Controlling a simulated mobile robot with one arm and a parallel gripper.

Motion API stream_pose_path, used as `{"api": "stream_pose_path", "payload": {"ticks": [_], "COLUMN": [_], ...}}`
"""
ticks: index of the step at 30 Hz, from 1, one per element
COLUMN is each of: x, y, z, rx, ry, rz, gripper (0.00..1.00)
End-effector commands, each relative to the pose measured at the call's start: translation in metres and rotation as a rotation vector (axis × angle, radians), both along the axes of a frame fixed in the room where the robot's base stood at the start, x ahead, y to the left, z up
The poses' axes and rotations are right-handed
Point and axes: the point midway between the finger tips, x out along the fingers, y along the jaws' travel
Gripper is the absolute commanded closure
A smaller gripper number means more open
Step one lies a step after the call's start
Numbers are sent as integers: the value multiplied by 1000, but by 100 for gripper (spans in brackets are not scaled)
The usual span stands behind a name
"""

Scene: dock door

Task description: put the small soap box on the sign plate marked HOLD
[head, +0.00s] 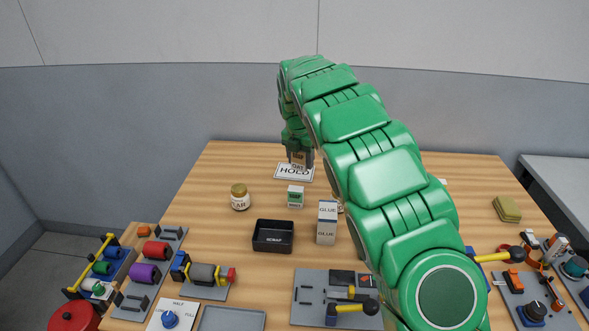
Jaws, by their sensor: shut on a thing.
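The white sign plate marked HOLD (294,173) lies near the far edge of the wooden table. My gripper (299,157) points down over it and is shut on a small brown box (298,161) with a pale label that seems to read OAT. I cannot tell whether this box touches the plate. A small green and white box (295,197), whose label seems to read SOAP, stands upright on the table just in front of the plate, apart from my gripper.
A jar (240,197) stands to the left. A black tray marked REWRAP (273,236) and stacked GLUE boxes (327,222) stand nearer. My green arm hides part of the table's right side. Tool boards (335,298) and spools crowd the front. The far left is clear.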

Motion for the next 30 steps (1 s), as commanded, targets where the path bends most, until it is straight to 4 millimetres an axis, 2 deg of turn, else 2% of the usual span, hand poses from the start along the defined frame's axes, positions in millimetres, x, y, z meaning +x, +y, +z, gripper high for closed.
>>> {"api": "stream_pose_path", "payload": {"ticks": [9,26,30], "x": [27,64,71], "y": [8,18,19], "z": [-12,-28,-39], "rx": [2,3,1], "ry": [-3,-3,2], "rz": [0,0,-1], "gripper": [75,75,75]}}
